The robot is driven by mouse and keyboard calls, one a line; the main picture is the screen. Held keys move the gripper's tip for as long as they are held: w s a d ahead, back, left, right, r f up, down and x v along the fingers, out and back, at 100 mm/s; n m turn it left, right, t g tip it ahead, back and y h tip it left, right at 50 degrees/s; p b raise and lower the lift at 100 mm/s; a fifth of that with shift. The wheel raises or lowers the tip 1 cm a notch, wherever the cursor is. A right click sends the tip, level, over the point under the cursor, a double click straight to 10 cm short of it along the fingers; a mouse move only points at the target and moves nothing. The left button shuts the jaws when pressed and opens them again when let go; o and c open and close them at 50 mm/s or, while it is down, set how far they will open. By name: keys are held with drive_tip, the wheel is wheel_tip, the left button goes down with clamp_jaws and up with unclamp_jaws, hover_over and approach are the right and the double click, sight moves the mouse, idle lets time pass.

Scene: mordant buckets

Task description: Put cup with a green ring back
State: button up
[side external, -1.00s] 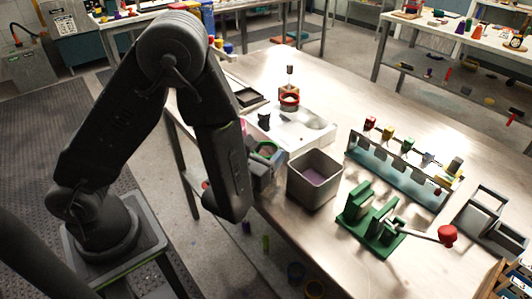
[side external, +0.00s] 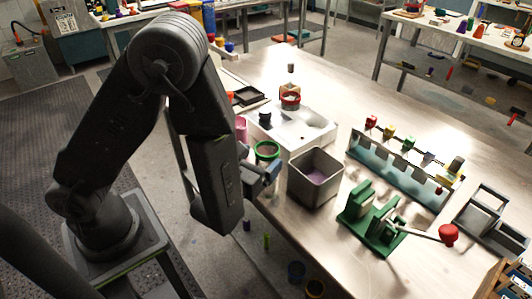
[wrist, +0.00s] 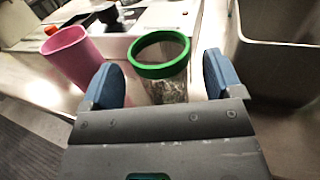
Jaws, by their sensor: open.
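The cup with a green ring (side external: 267,156) stands upright at the near left edge of the bench, between the white block and the grey bucket. In the wrist view the cup (wrist: 160,71) shows its bright green rim and a clear or greyish body. My gripper (side external: 267,174) is open just in front of the cup and holds nothing. In the wrist view its two blue fingers (wrist: 159,82) are spread, one on each side of the cup's lower body in the picture. I cannot tell whether the cup is between the fingertips or just beyond them. The gripper's body hides the cup's base.
A pink cup (wrist: 73,55) stands left of the green-ringed cup. A grey square bucket (side external: 315,178) with purple inside is close on the right. A white block with a basin (side external: 290,128) lies behind. A green lever press (side external: 370,222) and a rack (side external: 405,165) stand further right.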

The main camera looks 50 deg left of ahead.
drive_tip(key=v, duration=0.3)
drive_tip(key=shift+s+d, duration=0.1)
drive_tip(key=shift+s, duration=0.1)
drive_tip(key=shift+s+r, duration=0.1)
drive_tip(key=shift+s, duration=0.1)
drive_tip(key=s+a+r+n+g+y, duration=0.4)
drive_tip(key=a+n+g+y, duration=0.45)
drive_tip(key=n, duration=0.25)
drive_tip(key=s+r+n+g+h, duration=0.2)
drive_tip(key=s+n+g+h, duration=0.5)
drive_tip(key=n, duration=0.6)
drive_tip(key=d+r+n+t+h, duration=0.4)
drive_tip(key=d+r+n+h, duration=0.2)
drive_tip(key=r+n+h, duration=0.1)
wheel_tip(320, 180, up, 3)
drive_tip(key=shift+w+d+f+n, duration=0.15)
drive_tip(key=shift+w+d+n, duration=0.1)
drive_tip(key=shift+n, duration=0.45)
